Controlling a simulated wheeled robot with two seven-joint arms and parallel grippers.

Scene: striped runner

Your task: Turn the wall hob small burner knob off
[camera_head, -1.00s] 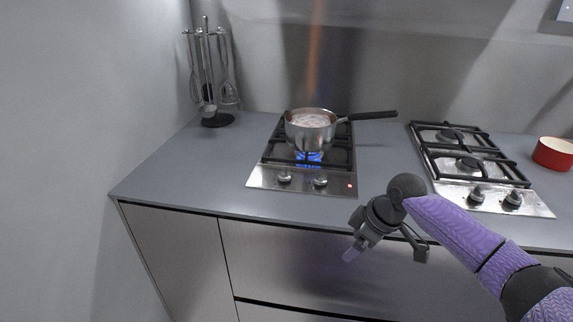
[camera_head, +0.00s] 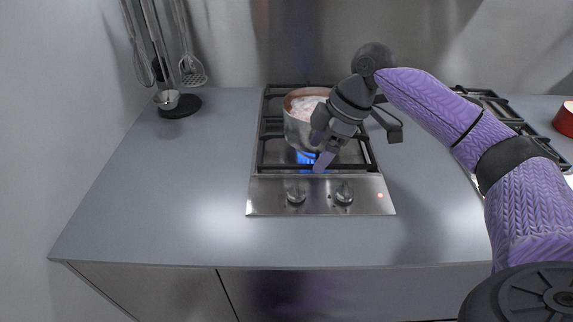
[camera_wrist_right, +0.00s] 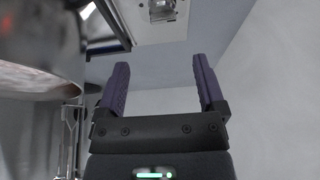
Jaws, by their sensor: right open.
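The hob nearer the left wall (camera_head: 262,195) has two knobs on its steel front panel, a left knob (camera_head: 296,195) and a right knob (camera_head: 344,193). A red light (camera_head: 381,196) glows at the panel's right. I cannot tell from markings which knob serves the small burner. A blue flame (camera_head: 306,157) burns under a saucepan (camera_head: 298,128). My right gripper (camera_head: 322,150) is over the hob, in front of the pan and above and behind the knobs, touching neither knob. In the right wrist view it is open and empty (camera_wrist_right: 160,75). My left gripper is not in view.
A utensil stand (camera_head: 180,106) is at the back left by the wall. A second hob (camera_head: 510,112) lies right, partly behind my right arm, with a red pot (camera_head: 565,118) beyond. The counter (camera_head: 170,190) left of the hob is clear.

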